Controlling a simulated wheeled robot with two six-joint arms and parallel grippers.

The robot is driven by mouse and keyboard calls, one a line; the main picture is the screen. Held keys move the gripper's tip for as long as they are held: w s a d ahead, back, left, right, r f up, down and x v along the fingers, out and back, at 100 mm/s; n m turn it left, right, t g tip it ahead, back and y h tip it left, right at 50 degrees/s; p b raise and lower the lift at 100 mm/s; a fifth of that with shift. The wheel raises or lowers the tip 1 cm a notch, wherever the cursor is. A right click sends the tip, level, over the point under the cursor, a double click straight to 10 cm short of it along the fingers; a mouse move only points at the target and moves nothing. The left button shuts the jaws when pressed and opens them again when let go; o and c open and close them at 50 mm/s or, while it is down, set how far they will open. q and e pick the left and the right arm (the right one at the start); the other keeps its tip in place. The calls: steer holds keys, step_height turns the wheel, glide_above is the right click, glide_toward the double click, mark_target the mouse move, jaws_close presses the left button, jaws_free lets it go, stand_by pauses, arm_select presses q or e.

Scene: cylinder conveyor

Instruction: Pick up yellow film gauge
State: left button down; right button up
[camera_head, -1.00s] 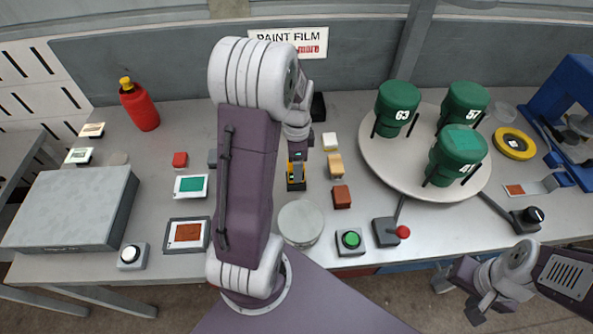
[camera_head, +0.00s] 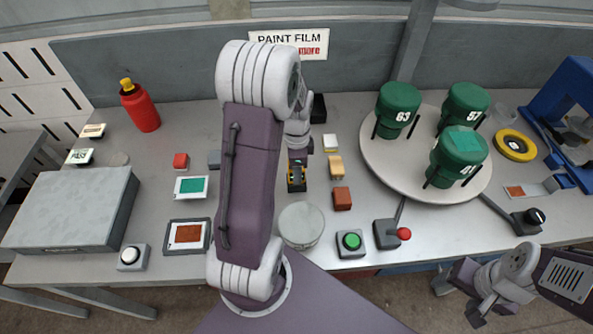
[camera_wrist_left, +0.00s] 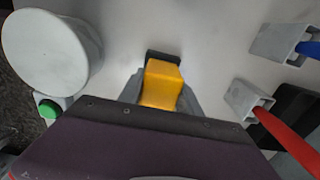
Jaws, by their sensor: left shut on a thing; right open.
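The yellow film gauge (camera_head: 297,183) is a small yellow and dark piece at mid-table in the head view, partly covered by my left gripper. In the left wrist view its yellow body (camera_wrist_left: 162,83) sits between the fingers, with a dark piece (camera_wrist_left: 163,57) at its far end. My left gripper (camera_head: 297,165) points down from above and is shut on the gauge. Whether the gauge touches the table cannot be told. My right gripper (camera_head: 485,308) is open and empty at the lower right, off the table's front edge.
Small coloured blocks (camera_head: 342,198) stand close to the right of the gauge. A pale round cylinder (camera_head: 301,224) and a green button (camera_head: 351,241) lie in front. A turntable (camera_head: 385,170) with green cans is at the right. A grey box (camera_head: 70,205) is at the left.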

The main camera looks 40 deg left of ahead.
arm_select(q)
steer(key=r, duration=0.2)
steer(key=w+r, duration=0.1)
steer(key=r, duration=0.1)
steer(key=shift+d+r, duration=0.15)
steer(key=shift+d, duration=0.05)
steer(key=w+d+r+p, duration=0.1)
steer(key=w+d+r, duration=0.4)
steer(key=w, duration=0.4)
steer(key=shift+d+r, duration=0.35)
steer(key=shift+r, duration=0.3)
